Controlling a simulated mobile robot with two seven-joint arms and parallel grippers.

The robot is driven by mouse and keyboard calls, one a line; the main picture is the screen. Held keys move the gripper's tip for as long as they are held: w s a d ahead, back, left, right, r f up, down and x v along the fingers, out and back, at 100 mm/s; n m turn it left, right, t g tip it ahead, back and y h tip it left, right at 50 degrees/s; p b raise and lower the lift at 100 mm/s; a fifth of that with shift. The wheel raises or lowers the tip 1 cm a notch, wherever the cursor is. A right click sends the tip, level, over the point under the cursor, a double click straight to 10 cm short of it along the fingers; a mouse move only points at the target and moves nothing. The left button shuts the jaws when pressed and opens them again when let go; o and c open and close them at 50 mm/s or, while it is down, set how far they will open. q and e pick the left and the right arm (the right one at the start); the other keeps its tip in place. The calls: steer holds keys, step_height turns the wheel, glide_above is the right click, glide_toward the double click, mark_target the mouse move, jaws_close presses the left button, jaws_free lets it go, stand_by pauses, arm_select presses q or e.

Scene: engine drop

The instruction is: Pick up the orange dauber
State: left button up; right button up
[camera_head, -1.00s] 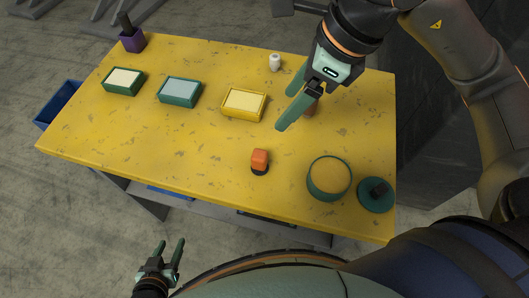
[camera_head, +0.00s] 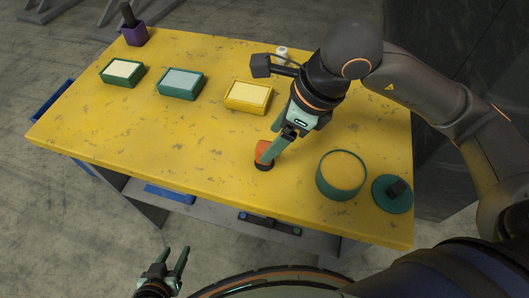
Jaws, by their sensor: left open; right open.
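The orange dauber (camera_head: 262,153) stands on the yellow table (camera_head: 130,120), with a dark base at its bottom. It is left of the round green container. My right gripper (camera_head: 271,145) is open, pointing down at the dauber, with its green fingers close by it. One finger partly covers the dauber's right side. I cannot tell whether the fingers touch it. My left gripper (camera_head: 181,262) is open and empty, low in front of the table, far from the dauber.
A round green container (camera_head: 341,188) and a green disc with a dark knob (camera_head: 392,193) stand right of the dauber. Behind are a yellow box (camera_head: 248,97), two green boxes (camera_head: 180,84) (camera_head: 122,73), a white item (camera_head: 281,53) and a purple holder (camera_head: 136,36). The table's front left is clear.

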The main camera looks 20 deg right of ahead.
mark_target(266, 146)
steer(key=x, duration=0.4)
steer(key=shift+w+a+f, duration=0.1)
steer(key=shift+a+f, duration=0.1)
steer(key=shift+f, duration=0.05)
jaws_close()
stand_by(0.4)
